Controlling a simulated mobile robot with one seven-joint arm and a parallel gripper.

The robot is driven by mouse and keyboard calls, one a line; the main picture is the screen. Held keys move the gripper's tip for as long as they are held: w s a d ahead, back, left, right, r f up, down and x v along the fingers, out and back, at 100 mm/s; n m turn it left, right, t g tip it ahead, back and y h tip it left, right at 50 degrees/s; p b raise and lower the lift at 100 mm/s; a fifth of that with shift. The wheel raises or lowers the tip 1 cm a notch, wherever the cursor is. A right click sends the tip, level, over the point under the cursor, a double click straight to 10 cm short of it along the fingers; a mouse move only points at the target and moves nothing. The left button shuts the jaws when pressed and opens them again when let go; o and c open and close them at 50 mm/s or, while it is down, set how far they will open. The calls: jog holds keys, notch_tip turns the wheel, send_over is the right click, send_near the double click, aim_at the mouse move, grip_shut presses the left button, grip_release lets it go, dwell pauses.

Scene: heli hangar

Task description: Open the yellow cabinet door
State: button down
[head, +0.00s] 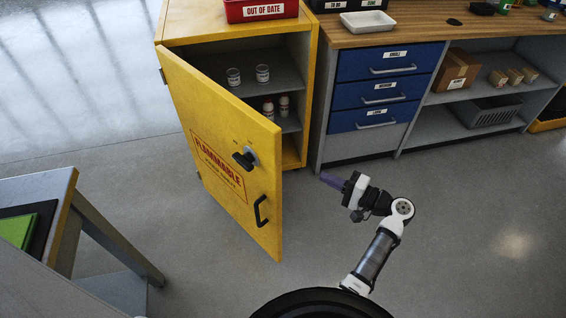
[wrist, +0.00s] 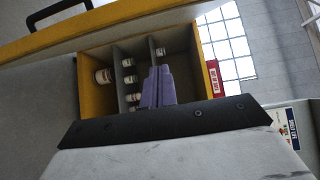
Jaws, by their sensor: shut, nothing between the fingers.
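The yellow cabinet (head: 305,100) stands at the centre left in the head view, with its door (head: 225,155) swung wide open toward the left. The door bears a red FLAMMABLE label, a dark knob (head: 245,159) and a black handle (head: 261,210). Inside, several small bottles and jars (head: 263,74) sit on grey shelves. My gripper (head: 326,179) is to the right of the door, in front of the cabinet's right side, apart from the handle. Its purple fingers are shut and empty. In the wrist view the fingers (wrist: 158,85) point toward the open cabinet interior (wrist: 185,50).
A red OUT OF DATE bin (head: 262,10) sits on the cabinet. A workbench with blue drawers (head: 385,62) and open shelves stands to the right. A grey table (head: 60,190) is at the left, near the door. The floor (head: 470,210) at right is clear.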

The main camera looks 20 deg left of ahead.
jog(key=s+a+p, duration=0.2)
jog(key=a+p, duration=0.3)
jog(key=a, duration=0.6)
jog(key=shift+r, duration=0.35)
jog(key=shift+s+a+f, duration=0.1)
jog(key=shift+s+a, duration=0.05)
